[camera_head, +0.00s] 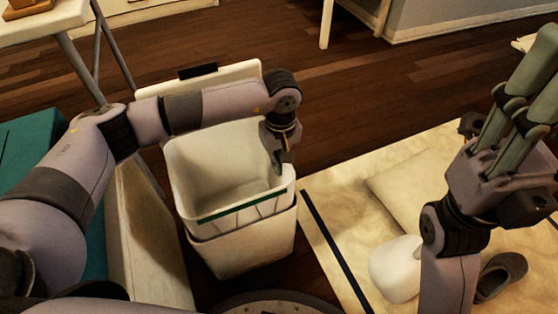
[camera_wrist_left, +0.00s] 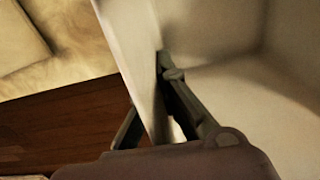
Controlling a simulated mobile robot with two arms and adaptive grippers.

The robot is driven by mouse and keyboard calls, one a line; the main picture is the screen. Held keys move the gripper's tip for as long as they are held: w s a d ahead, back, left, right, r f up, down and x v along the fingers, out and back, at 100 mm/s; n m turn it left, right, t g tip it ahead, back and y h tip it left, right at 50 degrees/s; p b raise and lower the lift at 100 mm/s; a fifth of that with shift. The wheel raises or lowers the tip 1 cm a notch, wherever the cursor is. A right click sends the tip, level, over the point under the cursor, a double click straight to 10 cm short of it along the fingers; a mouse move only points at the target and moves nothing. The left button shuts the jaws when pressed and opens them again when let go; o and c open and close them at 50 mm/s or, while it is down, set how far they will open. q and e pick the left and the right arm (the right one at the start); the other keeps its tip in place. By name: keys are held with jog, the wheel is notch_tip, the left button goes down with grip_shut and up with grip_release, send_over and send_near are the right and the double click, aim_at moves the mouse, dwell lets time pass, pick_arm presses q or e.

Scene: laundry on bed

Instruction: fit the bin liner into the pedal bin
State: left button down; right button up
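The white pedal bin (camera_head: 245,245) stands on the floor left of centre, its lid (camera_head: 215,85) raised at the back. The bin liner (camera_head: 195,165), a pale open bucket with a green stripe near its front rim, sits in the bin's mouth with its upper part above the bin body. My left gripper (camera_head: 282,158) points down at the liner's right rim. In the left wrist view, its fingers (camera_wrist_left: 150,85) straddle the pale wall, one inside and one outside, and appear closed on it. My right gripper (camera_head: 530,80) is raised at the right, fingers apart, empty.
A cream mat (camera_head: 340,195) with a dark stripe lies right of the bin, bearing a white rounded object (camera_head: 396,270) and a dark slipper (camera_head: 502,274). A teal-and-cream piece of furniture (camera_head: 150,245) borders the bin's left.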

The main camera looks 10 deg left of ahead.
pick_arm(q)
jog(key=shift+f, duration=0.2)
jog(key=c, duration=2.2)
grip_release()
jog(key=o, duration=0.5)
jog(key=shift+r, duration=0.1)
notch_tip(320, 180, up, 15)
jog(key=p, duration=1.1)
jog(key=shift+p, duration=0.35)
